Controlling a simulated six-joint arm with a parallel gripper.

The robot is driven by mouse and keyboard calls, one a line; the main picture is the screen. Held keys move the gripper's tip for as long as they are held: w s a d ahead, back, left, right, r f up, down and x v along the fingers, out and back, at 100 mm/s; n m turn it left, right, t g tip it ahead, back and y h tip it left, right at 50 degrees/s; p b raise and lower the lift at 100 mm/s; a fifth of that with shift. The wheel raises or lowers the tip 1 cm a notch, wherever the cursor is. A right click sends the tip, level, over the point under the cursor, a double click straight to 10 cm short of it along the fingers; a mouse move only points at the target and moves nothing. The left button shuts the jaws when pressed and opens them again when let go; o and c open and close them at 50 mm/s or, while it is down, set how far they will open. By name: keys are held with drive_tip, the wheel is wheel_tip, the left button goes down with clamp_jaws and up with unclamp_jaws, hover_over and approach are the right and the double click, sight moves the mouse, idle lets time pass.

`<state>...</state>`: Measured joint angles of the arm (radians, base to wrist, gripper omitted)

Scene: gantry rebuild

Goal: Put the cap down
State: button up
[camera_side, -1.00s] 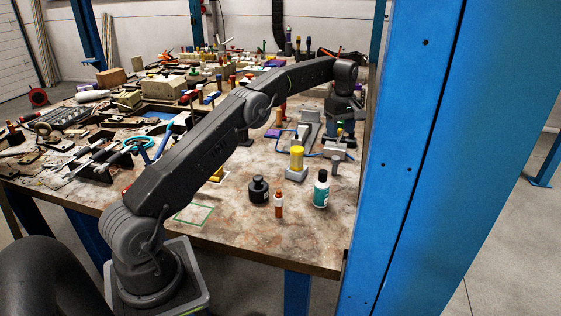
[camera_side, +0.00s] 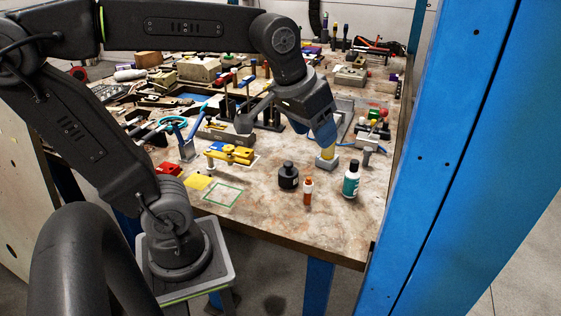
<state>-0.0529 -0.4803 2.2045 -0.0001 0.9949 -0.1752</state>
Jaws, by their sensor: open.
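My gripper (camera_side: 325,137) points down at a tilt, with its blue fingers at the top of a yellow cylinder (camera_side: 327,154). The cylinder stands on a grey block (camera_side: 326,164). The fingers hide its upper part, so I cannot tell whether they touch it or whether a separate cap is there. My gripper is open. All three are upright and apart from my gripper.
A green square outline (camera_side: 238,198) and a yellow square (camera_side: 198,182) mark the front left of the table. A yellow clamp-like part (camera_side: 232,153) lies behind them. Tools crowd the back. A blue post (camera_side: 450,150) rises at the right. The front middle is mostly bare.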

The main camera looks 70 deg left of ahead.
drive_tip(key=s+d+f+m, duration=0.1)
drive_tip(key=s+f+m, duration=0.1)
drive_tip(key=s+f, duration=0.2)
drive_tip(key=s, duration=0.2)
drive_tip(key=shift+s+d+f+m+t, duration=0.25)
drive_tip(key=shift+s+f+m+t, duration=0.05)
drive_tip(key=shift+s+f+t, duration=0.1)
